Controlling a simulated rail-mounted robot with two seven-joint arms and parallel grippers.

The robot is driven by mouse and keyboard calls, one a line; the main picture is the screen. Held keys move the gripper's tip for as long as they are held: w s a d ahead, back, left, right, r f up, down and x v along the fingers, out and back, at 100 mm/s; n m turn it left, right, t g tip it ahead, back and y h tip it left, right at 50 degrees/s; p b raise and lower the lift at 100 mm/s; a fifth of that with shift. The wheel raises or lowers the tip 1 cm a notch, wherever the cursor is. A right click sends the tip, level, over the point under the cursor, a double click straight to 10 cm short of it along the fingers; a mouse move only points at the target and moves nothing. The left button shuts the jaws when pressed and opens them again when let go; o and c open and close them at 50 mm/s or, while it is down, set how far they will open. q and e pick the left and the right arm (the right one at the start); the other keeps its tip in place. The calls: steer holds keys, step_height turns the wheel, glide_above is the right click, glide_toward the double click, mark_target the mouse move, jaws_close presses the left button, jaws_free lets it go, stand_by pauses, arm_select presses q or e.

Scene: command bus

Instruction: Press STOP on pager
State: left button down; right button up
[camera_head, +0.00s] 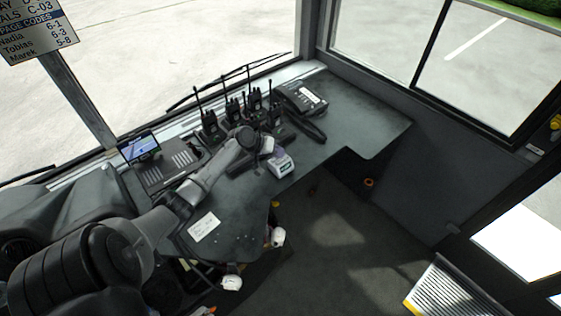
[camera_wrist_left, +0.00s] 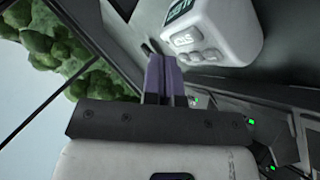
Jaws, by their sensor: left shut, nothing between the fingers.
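The pager (camera_head: 281,166) is a small white block on the dark desk, near its front edge. In the left wrist view the pager (camera_wrist_left: 215,35) shows large at the top right, with a dark green display and a few raised grey buttons. The lettering on the buttons is too small to read surely. My left gripper (camera_head: 265,150) is just beside the pager in the head view. In the left wrist view its purple fingers (camera_wrist_left: 163,72) are shut with nothing between them, left of the pager and apparently apart from it. My right gripper is not seen.
Several black radios (camera_head: 232,112) stand at the back of the desk, and a desk phone (camera_head: 302,97) is right of them. A small screen (camera_head: 140,146) on a console is at left. A white note (camera_head: 204,227) lies on the desk. The desk right of the pager is clear.

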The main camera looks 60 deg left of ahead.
arm_select(q)
steer(key=shift+f, duration=0.2)
steer(key=shift+f, duration=0.25)
steer(key=shift+d, duration=0.1)
steer(key=shift+f+b, duration=0.35)
steer(key=shift+b, duration=0.05)
stand_by(0.4)
steer(key=shift+r, duration=0.1)
steer(key=shift+r+p, duration=0.65)
steer(key=shift+r, duration=0.05)
